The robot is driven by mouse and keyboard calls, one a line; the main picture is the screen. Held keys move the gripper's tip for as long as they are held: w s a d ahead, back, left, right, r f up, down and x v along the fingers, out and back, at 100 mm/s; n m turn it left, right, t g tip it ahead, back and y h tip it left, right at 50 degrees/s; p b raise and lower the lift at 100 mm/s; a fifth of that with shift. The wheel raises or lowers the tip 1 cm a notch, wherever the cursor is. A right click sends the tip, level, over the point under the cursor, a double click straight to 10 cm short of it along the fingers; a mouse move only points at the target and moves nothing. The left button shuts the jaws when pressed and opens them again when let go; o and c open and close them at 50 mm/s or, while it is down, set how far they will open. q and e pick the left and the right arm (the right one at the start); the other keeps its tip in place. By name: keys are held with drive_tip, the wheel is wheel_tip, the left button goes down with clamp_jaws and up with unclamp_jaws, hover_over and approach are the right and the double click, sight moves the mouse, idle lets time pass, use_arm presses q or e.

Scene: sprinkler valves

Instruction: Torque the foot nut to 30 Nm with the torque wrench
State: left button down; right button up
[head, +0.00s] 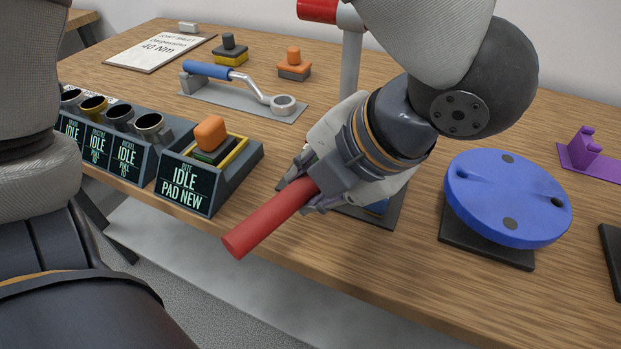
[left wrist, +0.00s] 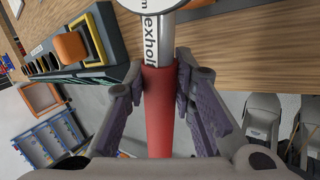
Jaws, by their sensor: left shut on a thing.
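My left gripper (head: 315,190) is shut on a red cylindrical handle (head: 268,222) that sticks out over the table's front edge. In the left wrist view, the handle (left wrist: 159,110) lies between the fingers and joins a silver shaft with black lettering (left wrist: 157,40). I cannot tell whether this is the torque wrench. A blue-handled tool with a bent silver shaft and ring end (head: 285,104) lies on a grey plate at the back. A blue disc (head: 508,198) rests on a dark base to the right. I cannot make out the foot nut. My right gripper is not visible.
A row of dark cups with IDLE displays (head: 126,157) and a PAD NEW station with an orange-topped stamp (head: 210,135) stand at left. A sheet (head: 158,46) reads 40 Nm. Two stamps (head: 230,50) stand behind. A purple holder (head: 583,150) is at right.

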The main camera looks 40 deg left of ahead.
use_arm(q)
drive_tip(key=shift+w+a, duration=0.1)
drive_tip(key=shift+a, duration=0.35)
drive_tip(key=shift+w+a+m+t, duration=0.2)
drive_tip(key=shift+a+m+t, duration=0.5)
drive_tip(key=shift+a+m, duration=0.45)
drive_tip(key=shift+a, duration=0.25)
drive_tip(key=shift+w, duration=0.1)
